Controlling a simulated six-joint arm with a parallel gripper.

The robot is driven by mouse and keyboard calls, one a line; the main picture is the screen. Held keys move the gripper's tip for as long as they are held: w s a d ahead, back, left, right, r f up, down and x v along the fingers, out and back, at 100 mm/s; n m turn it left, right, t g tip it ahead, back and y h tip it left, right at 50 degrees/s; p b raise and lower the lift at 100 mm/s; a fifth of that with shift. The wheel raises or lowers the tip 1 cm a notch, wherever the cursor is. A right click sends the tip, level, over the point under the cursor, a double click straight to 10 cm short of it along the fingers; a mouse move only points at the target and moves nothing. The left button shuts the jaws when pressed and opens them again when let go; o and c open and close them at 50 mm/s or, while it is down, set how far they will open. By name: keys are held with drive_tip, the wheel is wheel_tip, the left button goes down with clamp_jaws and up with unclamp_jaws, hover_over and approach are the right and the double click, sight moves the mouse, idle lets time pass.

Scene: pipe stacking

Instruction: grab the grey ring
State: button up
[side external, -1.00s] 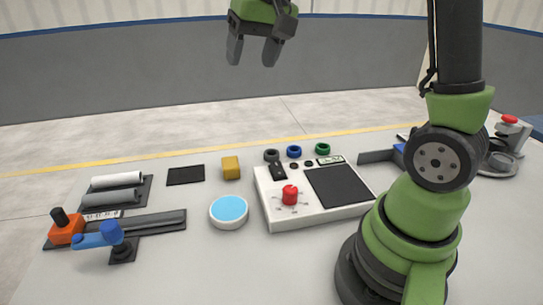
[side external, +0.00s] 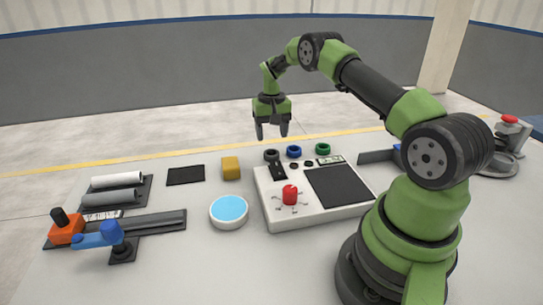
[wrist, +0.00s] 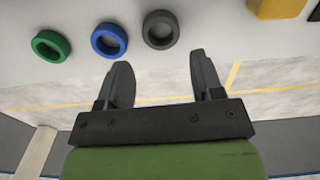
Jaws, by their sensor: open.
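The grey ring (side external: 271,155) lies on the white table behind the white box, at the left end of a row of three rings. It also shows in the wrist view (wrist: 160,29), just beyond my fingertips. My gripper (side external: 272,135) is open and empty, pointing down above and slightly behind the grey ring. In the wrist view my gripper (wrist: 158,72) has its two fingers wide apart, and the grey ring lies apart from both of them. The height of the fingertips above the ring is hard to tell.
A blue ring (side external: 294,151) and a green ring (side external: 322,148) lie close to the right of the grey ring. A yellow block (side external: 231,168) stands to its left. The white box (side external: 268,210) with a red knob (side external: 290,195) is in front. A blue-topped round dish (side external: 229,211) is nearby.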

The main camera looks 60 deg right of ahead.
sight(272, 151)
drive_tip(key=f, duration=0.6)
drive_tip(key=shift+s+a+f, duration=0.1)
drive_tip(key=shift+a, duration=0.1)
drive_tip(key=c, duration=0.7)
